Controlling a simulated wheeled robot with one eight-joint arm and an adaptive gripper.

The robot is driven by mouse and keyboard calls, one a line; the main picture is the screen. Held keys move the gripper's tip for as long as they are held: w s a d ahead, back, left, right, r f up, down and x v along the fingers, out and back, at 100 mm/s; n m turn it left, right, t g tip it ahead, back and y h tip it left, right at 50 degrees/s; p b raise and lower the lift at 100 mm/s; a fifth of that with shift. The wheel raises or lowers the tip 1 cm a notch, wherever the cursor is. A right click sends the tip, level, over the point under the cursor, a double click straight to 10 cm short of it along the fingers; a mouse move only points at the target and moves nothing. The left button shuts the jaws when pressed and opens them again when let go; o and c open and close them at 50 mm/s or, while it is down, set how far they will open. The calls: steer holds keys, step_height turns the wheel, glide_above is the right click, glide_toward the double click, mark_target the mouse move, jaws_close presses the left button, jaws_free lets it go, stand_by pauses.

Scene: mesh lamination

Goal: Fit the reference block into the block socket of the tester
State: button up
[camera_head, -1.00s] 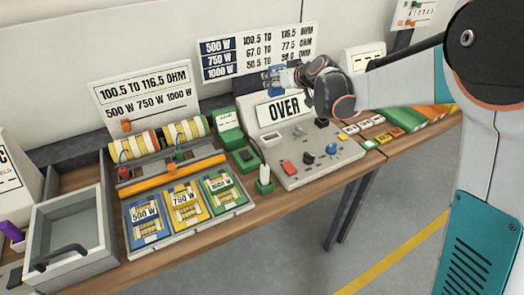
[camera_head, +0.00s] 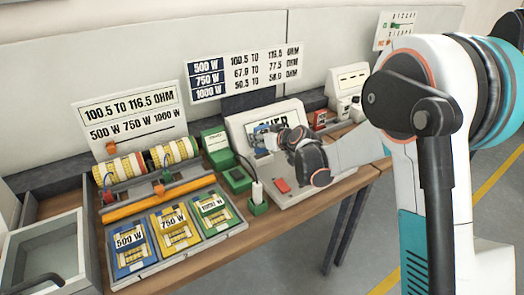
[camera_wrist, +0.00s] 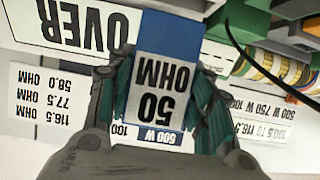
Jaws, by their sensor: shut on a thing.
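My gripper (camera_head: 276,142) is shut on the reference block (camera_wrist: 162,88), a blue and white block marked "50 OHM", with one finger on each side of it in the wrist view (camera_wrist: 160,112). In the head view, the gripper is low in front of the tester's display, over the left part of the tester (camera_head: 293,196). The tester's display reads "OVER" in the wrist view (camera_wrist: 78,25), upside down. The block socket is hidden behind my gripper and arm. I cannot tell whether the block touches the tester.
A green stand with a white-tipped probe (camera_head: 258,205) is close left of the tester. A green box (camera_head: 237,180) and a tray of 500 W, 750 W and 1000 W pieces (camera_head: 204,247) lie further left. A sign (camera_head: 245,67) stands behind.

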steer(key=shift+f+b, duration=0.7)
steer(key=shift+f, duration=1.4)
steer(key=shift+f, duration=0.2)
steer(key=o, duration=1.2)
steer(key=shift+r, duration=0.15)
